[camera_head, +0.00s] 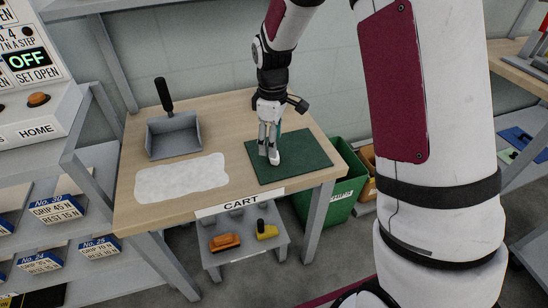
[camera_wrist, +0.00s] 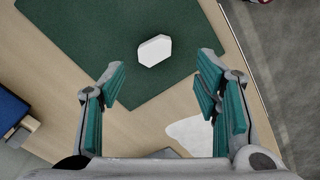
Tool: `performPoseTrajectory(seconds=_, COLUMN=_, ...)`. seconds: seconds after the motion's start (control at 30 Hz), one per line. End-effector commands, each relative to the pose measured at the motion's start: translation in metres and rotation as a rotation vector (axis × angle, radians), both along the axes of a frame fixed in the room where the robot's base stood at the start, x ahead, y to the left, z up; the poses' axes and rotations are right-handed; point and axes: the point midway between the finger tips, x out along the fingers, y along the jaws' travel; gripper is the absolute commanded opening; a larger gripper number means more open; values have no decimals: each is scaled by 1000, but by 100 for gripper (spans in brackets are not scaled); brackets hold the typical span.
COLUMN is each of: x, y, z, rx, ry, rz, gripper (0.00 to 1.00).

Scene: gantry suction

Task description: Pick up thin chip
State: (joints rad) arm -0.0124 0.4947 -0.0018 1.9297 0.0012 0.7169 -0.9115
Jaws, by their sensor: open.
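A small white angular chip (camera_wrist: 154,50) lies flat on the dark green mat (camera_head: 308,153) on the wooden cart top. In the wrist view the green mat (camera_wrist: 75,45) spreads around and beyond it. My gripper (camera_wrist: 162,73) is open, with its teal-padded fingers spread to either side and nothing between them. The chip shows just beyond the fingertips, apart from both. In the head view my gripper (camera_head: 268,155) points down over the mat's left part. There the chip cannot be told apart from the pale fingers.
A white irregular patch (camera_head: 182,179) lies left of the mat. A grey dustpan (camera_head: 174,137) with a black handle stands behind it. A green bin (camera_head: 340,196) is beside the cart's right side. An orange block (camera_head: 225,242) and a yellow one (camera_head: 266,230) sit on the lower shelf.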

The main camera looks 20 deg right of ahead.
Motion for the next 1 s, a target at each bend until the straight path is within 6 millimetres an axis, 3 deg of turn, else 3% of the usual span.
performPoseTrajectory(seconds=0.17, x=0, y=-2, z=-12, rx=0, ry=3, rz=-1, gripper=57)
performPoseTrajectory(seconds=0.43, x=4, y=-7, z=-48, rx=0, ry=2, rz=-1, gripper=57)
performPoseTrajectory(seconds=0.77, x=4, y=-7, z=-56, rx=0, ry=0, rz=-1, gripper=57)
performPoseTrajectory(seconds=0.93, x=4, y=-7, z=-55, rx=0, ry=0, rz=-1, gripper=23)
performPoseTrajectory(seconds=1.0, x=4, y=-7, z=-55, rx=0, ry=0, rz=-1, gripper=20)
